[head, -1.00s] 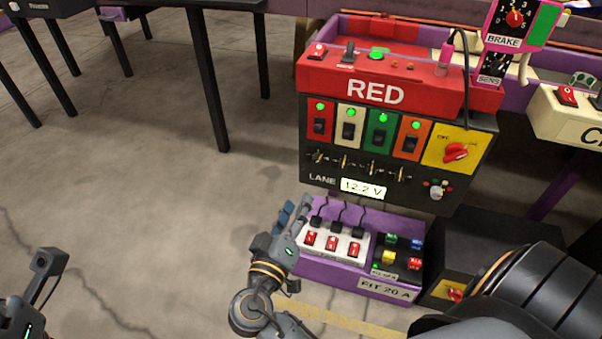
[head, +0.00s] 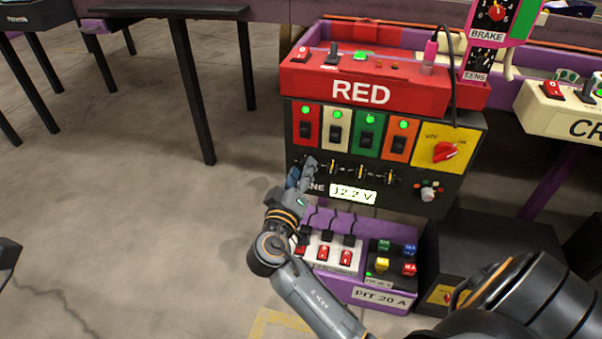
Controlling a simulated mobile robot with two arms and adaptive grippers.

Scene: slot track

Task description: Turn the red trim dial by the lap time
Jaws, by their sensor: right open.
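A red knob (head: 445,152) sits on a yellow plate at the right of the RED lane panel. Another red dial (head: 495,12) with numbers round it is on the BRAKE panel at the top right, partly cut off. I cannot tell which is the trim dial, and no lap time is readable. My right gripper (head: 302,174) is open and empty. It is in front of the lower left of the lane panel, covering part of the LANE label, well left of both dials. Only a dark bit of my left arm (head: 8,254) shows at the left edge; its gripper is out of view.
The lit display (head: 353,194) reads 12.2 V. Several switches with green lights (head: 369,136) are above it, and a small knob (head: 428,193) is to its right. Below is a purple box (head: 352,285) with a power strip (head: 334,252). A black cable hangs at the right.

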